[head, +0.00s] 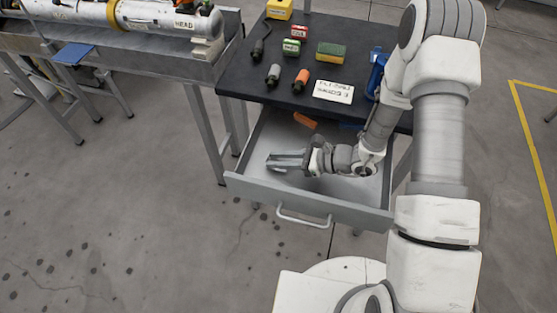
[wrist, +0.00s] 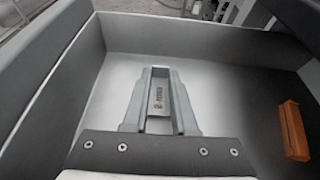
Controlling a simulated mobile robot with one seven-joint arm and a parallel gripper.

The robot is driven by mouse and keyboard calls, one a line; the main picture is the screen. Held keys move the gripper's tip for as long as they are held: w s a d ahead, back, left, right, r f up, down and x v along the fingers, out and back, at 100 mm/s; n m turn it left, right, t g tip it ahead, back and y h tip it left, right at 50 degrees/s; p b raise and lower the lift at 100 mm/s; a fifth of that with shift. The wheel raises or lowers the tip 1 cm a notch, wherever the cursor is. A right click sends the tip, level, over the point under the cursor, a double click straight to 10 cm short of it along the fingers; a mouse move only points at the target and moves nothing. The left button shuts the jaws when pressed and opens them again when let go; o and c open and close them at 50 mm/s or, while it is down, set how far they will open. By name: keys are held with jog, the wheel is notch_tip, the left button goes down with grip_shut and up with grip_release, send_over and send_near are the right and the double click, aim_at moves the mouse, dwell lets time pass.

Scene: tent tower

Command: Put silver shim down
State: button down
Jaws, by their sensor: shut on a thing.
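The silver shim (wrist: 158,95) is a small flat grey piece with dark markings on its face. It sits between the two fingers of my gripper (wrist: 160,108), which is shut on it. In the head view my gripper (head: 288,160) reaches left inside the open drawer (head: 240,184), over its pale floor. The shim is hard to tell from the grey fingers there. I cannot tell whether the shim touches the drawer floor.
An orange block (wrist: 293,130) lies in the drawer toward the right in the wrist view. The dark tabletop (head: 250,80) above the drawer holds several canisters, small boxes and a white label card (head: 333,91). The drawer floor around my gripper looks clear.

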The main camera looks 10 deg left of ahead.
jog(key=shift+f, duration=0.35)
jog(key=shift+f, duration=0.15)
jog(key=c, duration=0.7)
grip_release()
jog(key=shift+r, duration=0.2)
